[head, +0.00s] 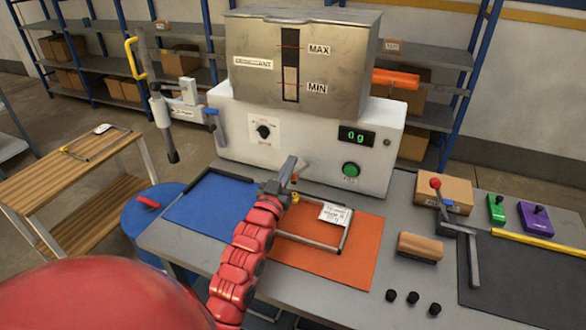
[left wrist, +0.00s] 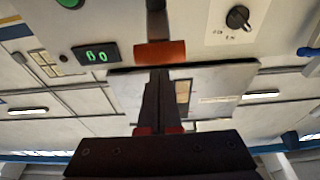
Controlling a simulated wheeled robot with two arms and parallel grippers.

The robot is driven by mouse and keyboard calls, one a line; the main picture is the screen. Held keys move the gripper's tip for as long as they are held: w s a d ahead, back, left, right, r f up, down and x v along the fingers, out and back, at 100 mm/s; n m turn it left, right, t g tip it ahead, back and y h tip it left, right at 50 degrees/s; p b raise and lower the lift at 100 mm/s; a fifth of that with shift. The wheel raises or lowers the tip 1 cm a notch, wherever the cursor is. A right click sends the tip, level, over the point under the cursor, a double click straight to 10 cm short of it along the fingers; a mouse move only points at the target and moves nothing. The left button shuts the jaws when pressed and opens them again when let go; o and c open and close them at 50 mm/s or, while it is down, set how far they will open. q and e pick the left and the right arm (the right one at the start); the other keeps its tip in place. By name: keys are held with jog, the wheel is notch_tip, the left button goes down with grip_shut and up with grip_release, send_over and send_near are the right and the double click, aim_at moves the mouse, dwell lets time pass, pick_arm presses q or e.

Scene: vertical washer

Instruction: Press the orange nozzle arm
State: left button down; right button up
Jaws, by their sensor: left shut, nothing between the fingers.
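My left gripper (head: 291,163) is shut and empty in front of the white dispenser (head: 235,125), between its knob and its green button. In the left wrist view, which looks upside down, the closed dark fingers (left wrist: 160,78) point at an orange block, the nozzle arm (left wrist: 160,52), with a grey piece joined to it. The fingertips lie close to the block in that picture; I cannot tell whether they touch. My right gripper is not in view.
A steel hopper (head: 300,60) tops the dispenser, with an orange cylinder (head: 396,79) behind its right side. The display (head: 356,136) reads 0 g. A metal frame with a label (head: 335,215) lies on the orange mat (head: 350,265). A red-knobbed lever (head: 460,228) stands right.

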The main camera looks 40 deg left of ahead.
pick_arm(q)
jog(key=shift+s+d+f+b, duration=0.2)
jog(key=shift+s+f+b, duration=0.4)
jog(key=shift+f+b, duration=0.2)
jog(key=v, duration=0.7)
jog(key=shift+s+b, duration=0.25)
jog(key=shift+b, duration=0.2)
jog(key=shift+f, duration=0.2)
